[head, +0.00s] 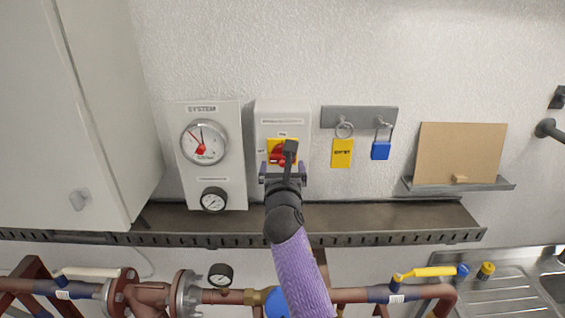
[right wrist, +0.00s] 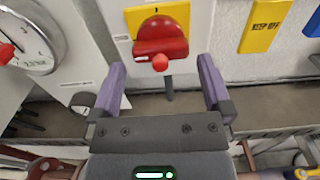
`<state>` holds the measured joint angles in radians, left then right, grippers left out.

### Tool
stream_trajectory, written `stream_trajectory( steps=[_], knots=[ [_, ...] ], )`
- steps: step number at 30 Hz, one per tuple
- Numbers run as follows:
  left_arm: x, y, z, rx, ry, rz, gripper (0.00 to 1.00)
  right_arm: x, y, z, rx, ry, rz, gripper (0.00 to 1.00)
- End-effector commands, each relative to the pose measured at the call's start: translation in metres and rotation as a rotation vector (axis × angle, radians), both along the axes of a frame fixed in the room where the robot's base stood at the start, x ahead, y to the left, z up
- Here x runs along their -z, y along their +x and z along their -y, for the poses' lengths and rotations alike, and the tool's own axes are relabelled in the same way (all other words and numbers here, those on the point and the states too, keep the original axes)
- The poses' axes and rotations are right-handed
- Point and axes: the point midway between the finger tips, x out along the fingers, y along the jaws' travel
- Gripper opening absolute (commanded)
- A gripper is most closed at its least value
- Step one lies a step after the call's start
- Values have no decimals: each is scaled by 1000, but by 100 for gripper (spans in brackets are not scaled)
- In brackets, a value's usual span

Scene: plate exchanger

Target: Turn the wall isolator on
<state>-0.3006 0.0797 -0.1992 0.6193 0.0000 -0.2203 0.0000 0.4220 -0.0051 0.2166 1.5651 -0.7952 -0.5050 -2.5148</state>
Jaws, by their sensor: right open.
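The wall isolator (head: 283,112) is a pale box on the wall with a red rotary knob on a yellow plate. In the right wrist view the red knob (right wrist: 161,38) sits on its yellow plate (right wrist: 177,14), just beyond and between my fingers. My right gripper (head: 283,172) is in front of the isolator's lower part and hides some of the knob in the head view. In the right wrist view the right gripper (right wrist: 162,82) is open, with purple fingers on either side and nothing between them. My left gripper is not in view.
A system gauge panel (head: 212,188) is left of the isolator. A yellow tag (head: 342,154) and blue padlock (head: 381,151) hang from a grey rail (head: 359,117) to the right. A dark ledge (head: 380,215) runs below; pipes (head: 345,296) lie lower.

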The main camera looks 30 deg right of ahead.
Motion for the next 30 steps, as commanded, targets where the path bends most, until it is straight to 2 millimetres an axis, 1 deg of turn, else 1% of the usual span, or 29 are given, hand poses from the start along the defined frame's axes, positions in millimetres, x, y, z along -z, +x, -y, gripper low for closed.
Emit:
stream_trajectory(
  steps=[1, 3, 6, 15, 16, 17, 18, 20, 21, 23, 24, 26, 30],
  knots=[
    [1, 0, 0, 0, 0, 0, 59, 0, 7, 4, 0, 2, 1, 100],
    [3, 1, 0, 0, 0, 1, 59, 1, 15, 9, 1, 1, 0, 100],
    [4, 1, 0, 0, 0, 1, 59, 1, 21, 13, 0, 2, -1, 100],
    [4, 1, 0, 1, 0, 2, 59, 1, 24, 15, -1, 3, -1, 100],
    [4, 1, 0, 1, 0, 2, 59, 1, 24, 15, -1, 3, -1, 98],
    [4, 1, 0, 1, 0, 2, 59, 1, 24, 15, -1, 3, -1, 92],
    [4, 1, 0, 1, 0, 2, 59, 1, 24, 15, -1, 3, -1, 83],
    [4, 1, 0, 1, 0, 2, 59, 1, 24, 15, -1, 3, -1, 70],
    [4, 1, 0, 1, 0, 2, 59, 1, 24, 15, -1, 3, -1, 62],
    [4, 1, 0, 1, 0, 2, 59, 1, 24, 15, -1, 3, -1, 49],
    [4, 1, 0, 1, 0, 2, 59, 1, 24, 15, -1, 3, -1, 41],
    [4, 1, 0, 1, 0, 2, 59, 1, 24, 15, -1, 3, -1, 29],
    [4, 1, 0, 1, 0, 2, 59, 1, 24, 15, -1, 8, 2, 29]
  ],
)
